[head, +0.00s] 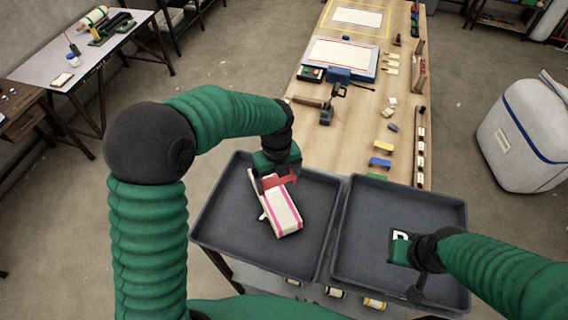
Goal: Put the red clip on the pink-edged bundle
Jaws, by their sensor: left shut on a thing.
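The pink-edged bundle (284,214) is a cream folded cloth with pink stripes. It lies slanted in the left dark tray (222,231). My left gripper (278,181) is over the bundle's far end, shut on the red clip (270,183). The clip overlaps the bundle's far end in the picture; I cannot tell whether it grips the cloth, as the gripper hides part of it. My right gripper (408,290) is over the right dark tray (362,200), away from the bundle; its fingers are not clear.
Yellow (384,147), blue (380,162) and green (377,177) clips lie on the wooden table (345,135) behind the trays. A dark clamp-like tool (328,112) stands farther left on it. A pale cooler-like box (525,135) stands on the floor at right.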

